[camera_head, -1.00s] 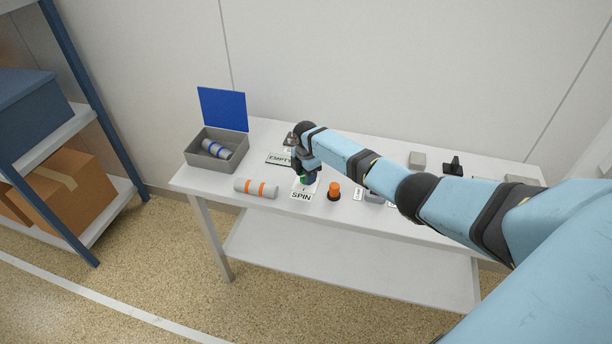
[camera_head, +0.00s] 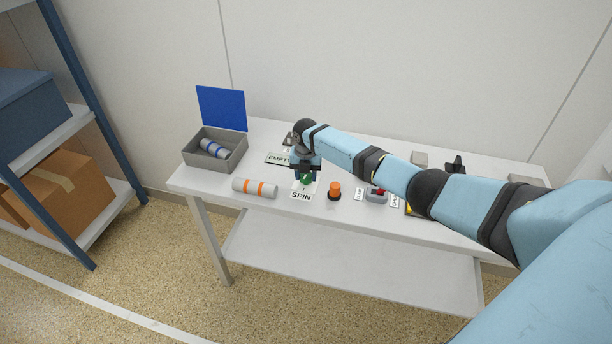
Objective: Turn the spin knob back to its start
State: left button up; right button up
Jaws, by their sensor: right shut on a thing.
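The green spin knob (camera_head: 306,181) stands on the table above a white label reading SPIN (camera_head: 301,196). My right gripper (camera_head: 305,174) points down over the knob and is shut on it. The gripper covers the knob's upper part, so its turn angle cannot be read. My left gripper is not in view.
An orange knob (camera_head: 334,190) stands just right of the spin knob. A grey cylinder with orange bands (camera_head: 255,188) lies to the left. An open grey box (camera_head: 228,160) with a blue-banded cylinder (camera_head: 213,148) stands behind it. A red-topped switch (camera_head: 377,194) is farther right.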

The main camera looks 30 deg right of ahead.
aim_at(306, 175)
jog(key=shift+n, duration=0.7)
jog(key=o, duration=0.9)
jog(key=shift+o, duration=0.2)
notch_tip(306, 175, up, 14)
jog(key=shift+f, duration=0.1)
